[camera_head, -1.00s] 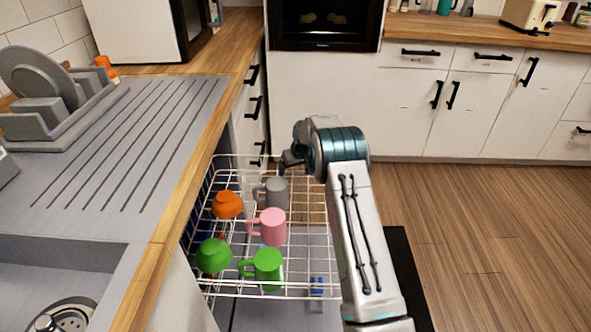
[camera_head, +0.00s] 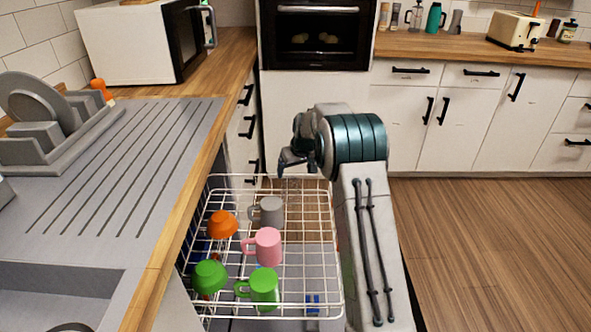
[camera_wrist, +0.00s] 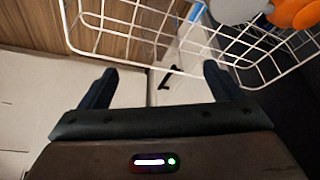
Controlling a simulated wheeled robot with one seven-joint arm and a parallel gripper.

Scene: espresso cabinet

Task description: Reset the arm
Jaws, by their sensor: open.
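My gripper (camera_head: 293,165) is at the end of my raised arm, near the far edge of the dishwasher rack (camera_head: 330,300) in the head view. In the wrist view my gripper (camera_wrist: 158,82) is open, with two dark fingers apart and nothing between them. The white wire rack (camera_wrist: 130,60) shows just beyond the fingers; I cannot tell whether they touch it.
The pulled-out rack holds a grey mug (camera_head: 270,211), a pink mug (camera_head: 267,246), a green mug (camera_head: 264,286), a green cup (camera_head: 209,276) and an orange cup (camera_head: 222,224). A counter (camera_head: 190,170) borders it at left. Open wooden floor (camera_head: 480,250) lies at right.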

